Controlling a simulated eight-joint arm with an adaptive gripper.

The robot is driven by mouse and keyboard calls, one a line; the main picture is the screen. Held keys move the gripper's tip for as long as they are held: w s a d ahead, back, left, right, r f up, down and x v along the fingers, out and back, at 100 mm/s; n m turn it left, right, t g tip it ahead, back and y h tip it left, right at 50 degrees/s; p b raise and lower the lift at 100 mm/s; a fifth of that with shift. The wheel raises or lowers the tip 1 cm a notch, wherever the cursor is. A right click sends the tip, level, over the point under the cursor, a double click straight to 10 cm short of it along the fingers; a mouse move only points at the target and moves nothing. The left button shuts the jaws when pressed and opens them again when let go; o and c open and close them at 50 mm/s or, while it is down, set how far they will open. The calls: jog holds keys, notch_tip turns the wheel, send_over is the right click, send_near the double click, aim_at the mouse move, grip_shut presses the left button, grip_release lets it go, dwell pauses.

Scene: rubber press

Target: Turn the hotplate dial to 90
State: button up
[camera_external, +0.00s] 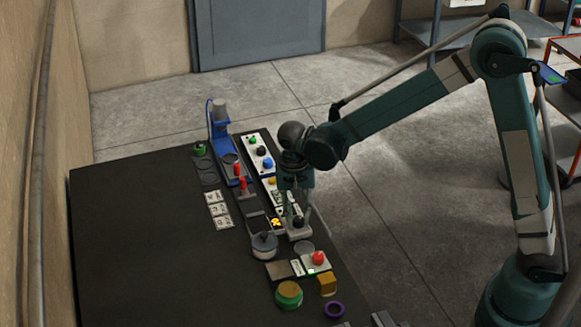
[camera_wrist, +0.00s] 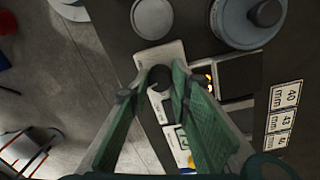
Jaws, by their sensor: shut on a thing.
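The hotplate dial is a small black knob (camera_wrist: 160,75) on a pale panel (camera_wrist: 146,55), between my fingertips in the wrist view. In the external view the dial (camera_external: 298,221) shows just below my gripper (camera_external: 293,208). My gripper (camera_wrist: 160,80) points down, its green fingers shut on the dial from both sides. A display with lit orange-yellow digits (camera_external: 275,222) sits beside the panel. It also shows in the wrist view (camera_wrist: 209,77), partly behind a finger. I cannot read the digits or the dial's marking.
A grey lidded pot (camera_external: 264,245) stands close to the dial panel. A grey disc (camera_external: 304,248) and a red button box (camera_external: 318,259) are nearer the camera. White number cards (camera_external: 217,209), red levers (camera_external: 241,181) and a blue stand (camera_external: 219,130) lie beyond. The table's left is clear.

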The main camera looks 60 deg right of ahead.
aim_at(298, 219)
jog(key=o, duration=0.9)
jog(key=shift+r, duration=0.15)
jog(key=shift+w+a+r, duration=0.1)
jog(key=shift+w+r, duration=0.1)
jog(key=shift+r, duration=2.75)
jog(key=shift+w+a+r, duration=0.1)
jog(key=shift+w+r, duration=0.05)
jog(key=shift+r, duration=2.75)
jog(key=s+r+n+t, duration=0.2)
jog(key=s+r+n, duration=0.15)
jog(key=s, duration=0.35)
jog(key=s+r+n+t, duration=0.1)
jog(key=s+r+n, duration=0.1)
jog(key=s+r, duration=0.4)
jog(key=shift+s+a+f+n+t, duration=0.35)
jog(key=shift+s+n+t, duration=0.65)
jog(key=shift+s, duration=2.2)
jog(key=shift+s+a+f+n+t, duration=0.1)
jog(key=shift+s+f+n+t, duration=0.45)
jog(key=shift+s+n, duration=1.8)
jog(key=shift+s+a+f+n+t, duration=0.3)
jog(key=shift+s+t, duration=0.55)
jog(key=shift+s, duration=3.25)
